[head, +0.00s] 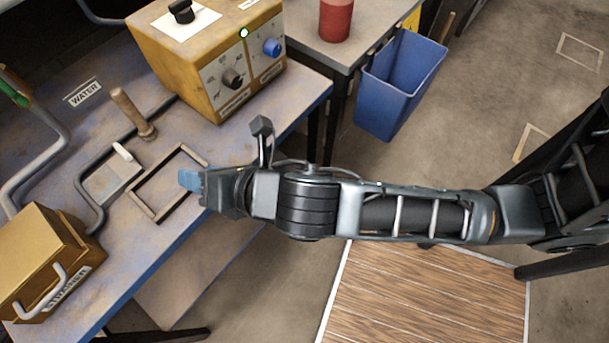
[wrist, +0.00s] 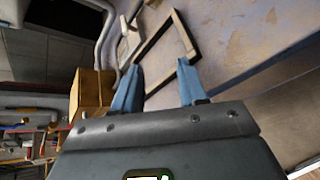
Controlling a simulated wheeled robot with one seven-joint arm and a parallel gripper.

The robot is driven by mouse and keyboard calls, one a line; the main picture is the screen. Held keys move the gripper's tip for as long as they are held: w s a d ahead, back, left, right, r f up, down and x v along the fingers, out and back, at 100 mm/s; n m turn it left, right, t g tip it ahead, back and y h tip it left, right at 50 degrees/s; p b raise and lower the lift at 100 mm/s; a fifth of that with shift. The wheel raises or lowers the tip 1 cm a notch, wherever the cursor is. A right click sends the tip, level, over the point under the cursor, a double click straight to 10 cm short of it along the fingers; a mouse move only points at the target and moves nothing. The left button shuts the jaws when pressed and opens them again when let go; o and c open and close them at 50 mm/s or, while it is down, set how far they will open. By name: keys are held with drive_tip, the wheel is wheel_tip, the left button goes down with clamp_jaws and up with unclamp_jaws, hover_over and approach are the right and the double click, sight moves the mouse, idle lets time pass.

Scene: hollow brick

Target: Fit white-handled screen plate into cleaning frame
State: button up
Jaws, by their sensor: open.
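The screen plate (head: 108,186) lies flat on the bench, a grey square with a white handle (head: 122,151) on its far edge. The cleaning frame (head: 148,207), an open rectangle of dark bars, lies just right of it; nothing shows inside it. In the wrist view the frame (wrist: 152,42) is beyond my fingertips and the plate (wrist: 127,43) is to its left. My gripper (head: 186,180) has blue fingers and is at the frame's right side; its fingers (wrist: 162,88) are apart with nothing between them. I cannot tell its exact height above the bench.
A wooden-handled tool (head: 133,113) stands behind the plate, and a bent grey pipe (head: 84,170) runs beside it. A brass box (head: 35,255) with a white handle sits at the front left. A yellow control box (head: 207,62) stands at the back. The bench edge (head: 215,205) passes under my arm.

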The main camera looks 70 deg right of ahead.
drive_tip(key=s+d+m+y, duration=0.2)
drive_tip(key=s+m, duration=1.1)
drive_tip(key=s, duration=0.2)
drive_tip(key=s+r+m+t, duration=0.2)
drive_tip(key=s+r+m, duration=0.5)
drive_tip(key=m, duration=0.5)
drive_tip(key=shift+s+d+r+m+h, duration=0.15)
drive_tip(key=shift+s+d+m+h, duration=0.15)
drive_tip(key=shift+s, duration=0.85)
drive_tip(key=shift+a, duration=0.1)
